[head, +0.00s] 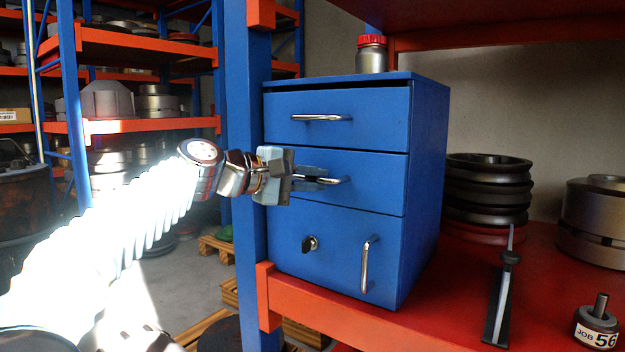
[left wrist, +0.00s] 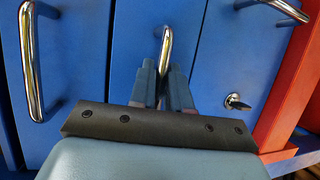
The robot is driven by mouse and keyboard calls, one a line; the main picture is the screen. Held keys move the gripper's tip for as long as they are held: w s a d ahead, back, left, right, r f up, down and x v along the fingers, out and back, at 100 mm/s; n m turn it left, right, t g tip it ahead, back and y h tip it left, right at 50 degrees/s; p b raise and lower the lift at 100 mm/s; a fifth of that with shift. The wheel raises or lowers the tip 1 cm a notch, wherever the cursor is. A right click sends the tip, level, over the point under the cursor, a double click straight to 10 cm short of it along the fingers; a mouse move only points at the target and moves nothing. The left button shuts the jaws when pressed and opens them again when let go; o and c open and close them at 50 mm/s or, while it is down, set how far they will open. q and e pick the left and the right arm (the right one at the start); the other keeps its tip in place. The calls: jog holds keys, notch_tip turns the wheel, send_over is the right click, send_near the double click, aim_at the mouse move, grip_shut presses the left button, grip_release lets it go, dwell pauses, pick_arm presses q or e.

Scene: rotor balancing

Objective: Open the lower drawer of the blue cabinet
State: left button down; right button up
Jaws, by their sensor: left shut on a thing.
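The blue cabinet (head: 427,150) stands on a red shelf, with two drawers above a door. The lower drawer (head: 385,180) is the middle front; it looks flush with the cabinet. Its chrome bar handle (head: 340,181) also shows in the left wrist view (left wrist: 166,45). My left gripper (head: 318,180) reaches in from the left and is shut on this handle; its fingers (left wrist: 163,82) hide part of the bar. The upper drawer (head: 385,115), with its own handle (head: 321,117), looks shut. My right gripper is not in view.
The door below has a key (head: 310,243) and an upright handle (head: 366,265). A red-lidded jar (head: 371,54) stands on the cabinet. A blue post (head: 246,180) rises close to its left. Black rings (head: 487,190) and a labelled part (head: 596,325) sit on the shelf at right.

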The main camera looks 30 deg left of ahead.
pick_arm(q)
jog(key=s+a+b, duration=0.1)
jog(key=s+b, duration=0.2)
jog(key=s, duration=1.9)
jog(key=shift+s+a, duration=0.35)
jog(key=shift+a, duration=0.05)
jog(key=c, duration=1.2)
grip_release()
jog(key=shift+o, duration=0.2)
jog(key=shift+s, duration=0.1)
jog(key=v, duration=1.3)
jog(key=shift+s+a, duration=0.25)
